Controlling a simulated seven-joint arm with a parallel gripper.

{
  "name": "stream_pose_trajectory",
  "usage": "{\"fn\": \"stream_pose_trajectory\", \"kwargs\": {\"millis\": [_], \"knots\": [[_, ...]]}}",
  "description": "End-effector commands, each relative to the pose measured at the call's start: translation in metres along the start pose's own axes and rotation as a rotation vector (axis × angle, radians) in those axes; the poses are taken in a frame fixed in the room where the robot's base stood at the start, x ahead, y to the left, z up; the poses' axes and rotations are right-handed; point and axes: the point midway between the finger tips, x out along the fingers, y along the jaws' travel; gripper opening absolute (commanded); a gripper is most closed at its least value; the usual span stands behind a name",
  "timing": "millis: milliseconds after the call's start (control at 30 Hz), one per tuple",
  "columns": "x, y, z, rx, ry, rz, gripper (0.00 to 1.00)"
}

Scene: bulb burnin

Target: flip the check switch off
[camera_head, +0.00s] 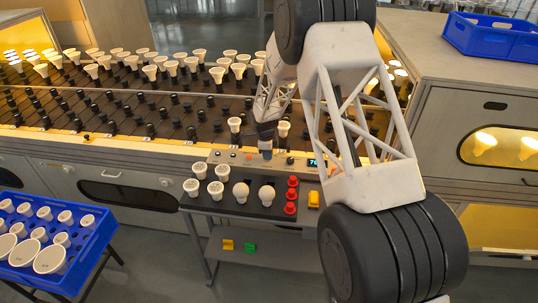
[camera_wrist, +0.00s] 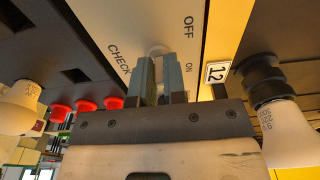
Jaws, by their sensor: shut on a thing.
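The check switch (camera_wrist: 157,48) is a small pale lever on a light panel (camera_wrist: 140,18) in the wrist view. CHECK is printed beside it, with OFF and ON on its other side. My gripper (camera_wrist: 158,62) has its two blue-grey fingers close together at the lever, shut on it. The fingertips hide most of the lever, so its exact position is unclear. In the head view my gripper (camera_head: 265,148) reaches down to the front control panel (camera_head: 228,158), and the switch itself is hidden there.
A bulb (camera_wrist: 288,130) in a black socket is close on the right in the wrist view, beside a "12" tag (camera_wrist: 217,72). Red knobs (camera_wrist: 87,104) are on the left. In the head view, several bulbs (camera_head: 240,192) stand on the small front shelf and a blue crate (camera_head: 85,250) is at left.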

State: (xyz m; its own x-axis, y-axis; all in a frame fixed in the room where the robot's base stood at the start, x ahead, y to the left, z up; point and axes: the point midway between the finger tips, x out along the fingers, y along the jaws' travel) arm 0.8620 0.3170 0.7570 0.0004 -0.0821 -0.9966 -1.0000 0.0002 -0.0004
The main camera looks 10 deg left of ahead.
Motion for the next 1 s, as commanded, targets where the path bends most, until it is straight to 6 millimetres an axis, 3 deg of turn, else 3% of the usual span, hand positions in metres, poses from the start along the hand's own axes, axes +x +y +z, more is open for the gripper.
{"fn": "stream_pose_trajectory", "kwargs": {"millis": [400, 967, 1000], "knots": [[0.0002, -0.0001, 0.006, 0.0, 0.159, -0.001, 0.0], [0.0006, 0.0003, 0.0067, 0.0, 0.189, 0.0, 0.0], [0.0006, 0.0003, 0.0067, 0.0, 0.189, 0.0, 0.15]]}}
